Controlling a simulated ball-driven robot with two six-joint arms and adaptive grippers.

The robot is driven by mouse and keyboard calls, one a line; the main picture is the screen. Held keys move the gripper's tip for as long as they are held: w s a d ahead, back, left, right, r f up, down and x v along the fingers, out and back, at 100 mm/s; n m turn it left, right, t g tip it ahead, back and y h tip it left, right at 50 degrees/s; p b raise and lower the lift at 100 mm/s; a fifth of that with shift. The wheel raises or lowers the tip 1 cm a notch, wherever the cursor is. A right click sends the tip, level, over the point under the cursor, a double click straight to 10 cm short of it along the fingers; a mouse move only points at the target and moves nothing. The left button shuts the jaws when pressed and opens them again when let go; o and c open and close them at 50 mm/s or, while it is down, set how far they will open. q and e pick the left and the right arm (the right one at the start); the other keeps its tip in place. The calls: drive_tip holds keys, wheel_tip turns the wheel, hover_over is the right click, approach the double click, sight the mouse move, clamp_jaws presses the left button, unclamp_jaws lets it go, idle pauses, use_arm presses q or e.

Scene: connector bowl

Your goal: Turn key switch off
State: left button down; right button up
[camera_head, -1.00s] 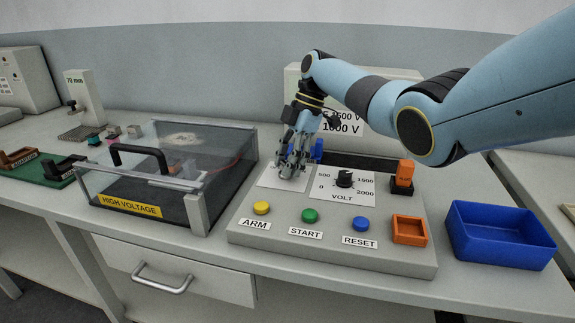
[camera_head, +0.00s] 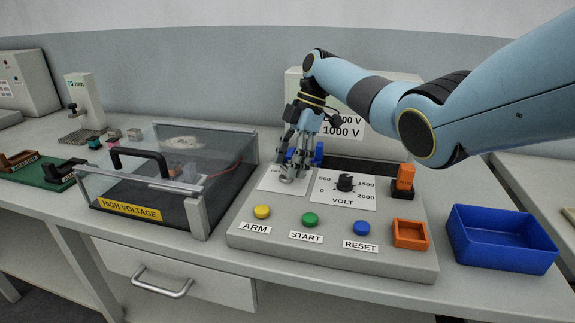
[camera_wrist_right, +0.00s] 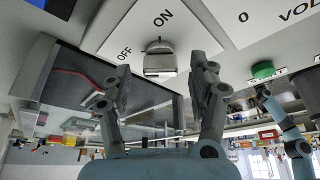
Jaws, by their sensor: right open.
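The key switch (camera_wrist_right: 160,60) shows in the right wrist view as a small silver key on a white plate (camera_wrist_right: 112,30) marked OFF and ON. My right gripper (camera_wrist_right: 160,90) is open, with one finger on each side of the key in that view, and it holds nothing. I cannot tell whether a finger touches the key. In the head view my right gripper (camera_head: 291,172) points down over the plate (camera_head: 268,184) at the panel's left and covers much of the switch.
The panel carries a VOLT dial (camera_head: 345,182), yellow ARM (camera_head: 262,212), green START (camera_head: 310,219) and blue RESET (camera_head: 361,228) buttons. A clear-lidded high-voltage box (camera_head: 140,210) is at left, a blue bin (camera_head: 500,238) at right.

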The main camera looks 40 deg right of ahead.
drive_tip(key=v, duration=1.1)
